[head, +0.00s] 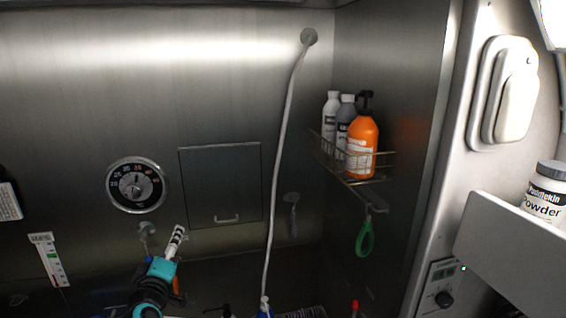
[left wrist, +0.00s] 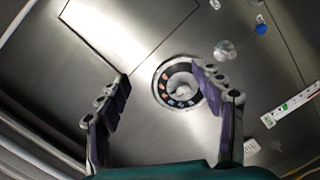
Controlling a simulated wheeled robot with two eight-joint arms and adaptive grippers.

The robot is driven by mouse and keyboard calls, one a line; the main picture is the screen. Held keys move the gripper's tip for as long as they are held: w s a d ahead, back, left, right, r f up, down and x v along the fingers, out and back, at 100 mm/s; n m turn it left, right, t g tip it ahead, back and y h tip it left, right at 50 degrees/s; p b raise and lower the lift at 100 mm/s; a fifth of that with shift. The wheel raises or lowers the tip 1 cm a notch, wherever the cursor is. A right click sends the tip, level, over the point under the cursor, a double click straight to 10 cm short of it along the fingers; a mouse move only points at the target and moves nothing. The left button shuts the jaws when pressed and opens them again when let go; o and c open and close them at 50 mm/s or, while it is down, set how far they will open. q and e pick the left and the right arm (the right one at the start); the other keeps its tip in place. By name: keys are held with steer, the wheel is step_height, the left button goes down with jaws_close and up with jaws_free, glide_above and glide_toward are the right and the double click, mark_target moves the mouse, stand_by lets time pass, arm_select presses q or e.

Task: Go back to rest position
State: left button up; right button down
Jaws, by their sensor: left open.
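My left gripper (left wrist: 164,80) shows in the left wrist view with its two dark jointed fingers spread apart. Nothing is between them; the wall with the round dial (left wrist: 180,86) lies beyond. In the head view the teal and black end of my left arm (head: 155,284) rises from the bottom edge. A light and dark banded part above it points up at the wall, right of and below the dial (head: 137,185). I cannot tell its distance from the wall. My right gripper is not in view.
A wire shelf (head: 370,180) holds an orange pump bottle (head: 362,145) and other bottles in the right corner. A green looped tool (head: 365,236) hangs below. A pale hose (head: 280,160) runs down the wall. A white ledge (head: 510,250) with a powder tub (head: 545,190) juts at right.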

arm_select(q)
steer(key=s+d+f+m+g+h+b, duration=0.25)
steer(key=s+d+f+m+b, duration=0.35)
steer(key=f, duration=0.4)
steer(key=s+d+f+m+g+b, duration=0.2)
steer(key=s+f+b, duration=0.3)
steer(key=s+f, duration=0.4)
steer(key=s+d+f+m+g+b, duration=0.2)
steer(key=s+f+m+g+b, duration=0.3)
steer(key=s+f, duration=0.5)
step_height(320, 180, down, 8)
steer(key=shift+s+d+f+b, duration=0.2)
steer(key=shift+d+b, duration=0.2)
steer(key=shift+b, duration=0.4)
